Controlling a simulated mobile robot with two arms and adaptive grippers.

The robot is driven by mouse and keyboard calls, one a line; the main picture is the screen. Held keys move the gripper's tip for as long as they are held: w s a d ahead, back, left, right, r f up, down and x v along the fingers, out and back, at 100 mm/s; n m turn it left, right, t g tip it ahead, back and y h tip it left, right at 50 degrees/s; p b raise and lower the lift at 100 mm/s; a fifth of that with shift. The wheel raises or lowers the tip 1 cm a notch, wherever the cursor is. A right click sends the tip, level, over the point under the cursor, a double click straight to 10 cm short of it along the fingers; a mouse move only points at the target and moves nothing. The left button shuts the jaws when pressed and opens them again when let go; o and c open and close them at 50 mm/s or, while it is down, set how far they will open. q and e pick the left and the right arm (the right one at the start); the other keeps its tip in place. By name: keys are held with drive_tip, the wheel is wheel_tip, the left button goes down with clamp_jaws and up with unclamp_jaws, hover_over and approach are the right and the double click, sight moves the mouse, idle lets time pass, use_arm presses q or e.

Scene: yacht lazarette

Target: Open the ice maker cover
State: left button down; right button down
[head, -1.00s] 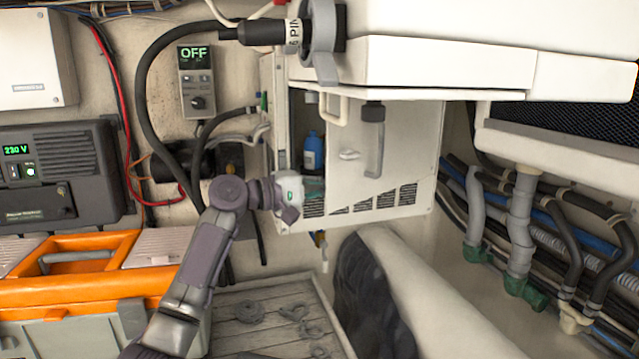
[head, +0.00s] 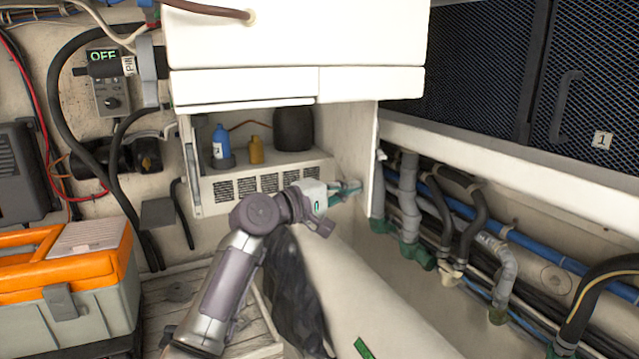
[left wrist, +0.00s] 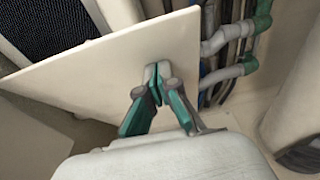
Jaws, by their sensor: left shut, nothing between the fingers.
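The ice maker cover (head: 352,130) is a white panel. It stands swung wide open at the right side of the white cabinet, and its inner face shows in the head view. It also fills much of the left wrist view (left wrist: 105,75). My left gripper (head: 350,188) is shut and empty, with its green-and-grey fingertips at the lower part of the panel's inner face. In the left wrist view the closed fingertips (left wrist: 156,75) appear against or very near the panel; exact contact is unclear. My right gripper is out of view.
Inside the opening are a blue bottle (head: 221,142), a yellow bottle (head: 256,150) and a dark cylinder (head: 293,129) above a vented panel (head: 230,188). Pipes (head: 408,190) run close right of the cover. An orange-and-grey toolbox (head: 95,290) stands at left.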

sight(364, 189)
use_arm(q)
drive_tip(key=d, duration=0.3)
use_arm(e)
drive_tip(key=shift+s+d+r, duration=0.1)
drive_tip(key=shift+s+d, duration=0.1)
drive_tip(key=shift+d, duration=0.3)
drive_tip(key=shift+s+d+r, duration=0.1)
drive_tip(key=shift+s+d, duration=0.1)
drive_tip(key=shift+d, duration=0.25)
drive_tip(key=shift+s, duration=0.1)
